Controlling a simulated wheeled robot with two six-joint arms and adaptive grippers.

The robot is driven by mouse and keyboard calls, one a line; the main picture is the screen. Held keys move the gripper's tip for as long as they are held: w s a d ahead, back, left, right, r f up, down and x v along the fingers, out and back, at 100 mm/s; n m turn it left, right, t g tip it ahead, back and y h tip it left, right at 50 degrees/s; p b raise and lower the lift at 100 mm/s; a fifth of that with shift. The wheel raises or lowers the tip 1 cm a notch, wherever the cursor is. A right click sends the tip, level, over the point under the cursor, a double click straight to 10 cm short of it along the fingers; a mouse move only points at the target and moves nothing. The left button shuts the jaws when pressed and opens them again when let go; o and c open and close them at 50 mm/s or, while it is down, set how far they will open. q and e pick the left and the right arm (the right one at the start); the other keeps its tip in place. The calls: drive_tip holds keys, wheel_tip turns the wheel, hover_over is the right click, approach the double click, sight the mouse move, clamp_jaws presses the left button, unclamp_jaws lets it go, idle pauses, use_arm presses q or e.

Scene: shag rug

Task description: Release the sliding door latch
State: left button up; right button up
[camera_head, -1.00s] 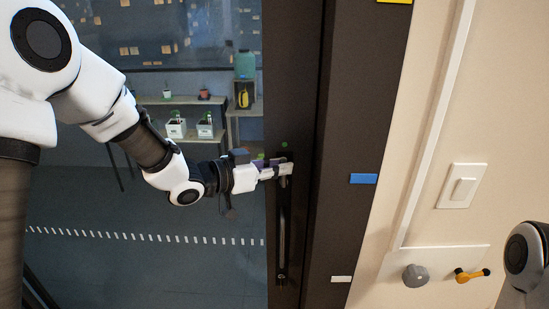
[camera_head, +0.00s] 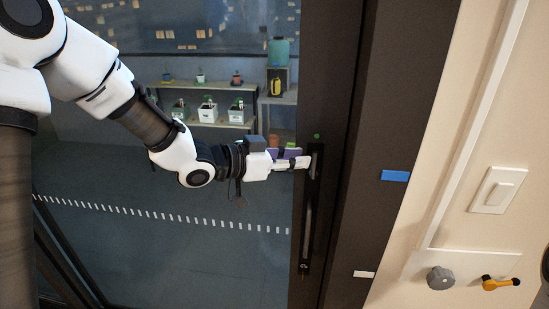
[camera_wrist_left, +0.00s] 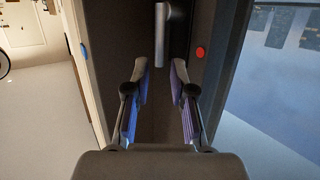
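A glass sliding door with a dark frame (camera_head: 345,110) fills the middle of the head view. A long dark upright handle (camera_head: 307,225) is on it, with a small green dot (camera_head: 317,137) above. My left gripper (camera_head: 302,162) is at the top end of the handle. In the left wrist view my left gripper (camera_wrist_left: 160,70) is open, its purple-padded fingers apart. A silver bar, apparently the latch (camera_wrist_left: 171,30), shows at or just beyond the fingertips; I cannot tell whether they touch it. A red dot (camera_wrist_left: 200,52) is beside it. My right gripper is out of view.
On the cream wall at right are a light switch (camera_head: 498,190), a grey knob (camera_head: 440,278) and a yellow lever (camera_head: 498,283). A blue tag (camera_head: 395,176) is on the dark frame. Shelves with plants (camera_head: 208,112) stand behind the glass.

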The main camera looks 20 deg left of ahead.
use_arm(q)
drive_tip(key=v, duration=0.7)
drive_tip(key=shift+s+a, duration=0.2)
drive_tip(key=shift+s, duration=0.05)
